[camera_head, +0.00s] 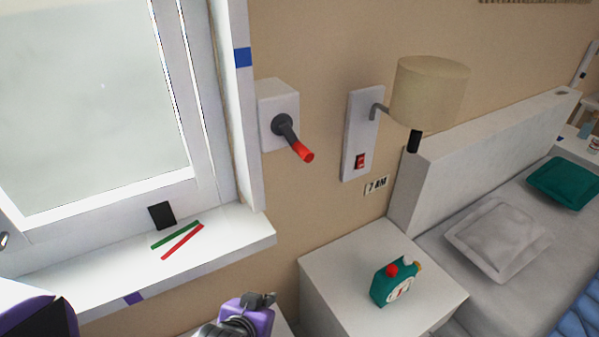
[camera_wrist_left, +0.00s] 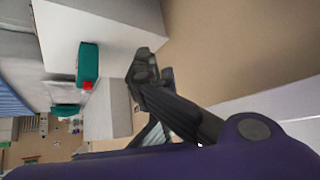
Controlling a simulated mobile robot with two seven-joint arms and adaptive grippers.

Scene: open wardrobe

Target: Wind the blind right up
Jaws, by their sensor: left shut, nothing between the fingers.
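The crank (camera_head: 285,131) is a dark grey arm with a red knob (camera_head: 304,152) on its end. It sits on a white box (camera_head: 277,102) fixed to the wall, right of the window, and points down and to the right. I cannot make out a blind; the window pane (camera_head: 90,100) looks plain grey-white. My left gripper (camera_head: 263,299) is below the crank at the bottom of the head view, apart from it, shut and empty. Its fingers also show in the left wrist view (camera_wrist_left: 145,66). My right gripper is not in view.
The sill (camera_head: 90,265) holds a black block and green and red strips. A wall lamp (camera_head: 428,93) with a red switch hangs right of the crank. Wall space around the crank is clear.

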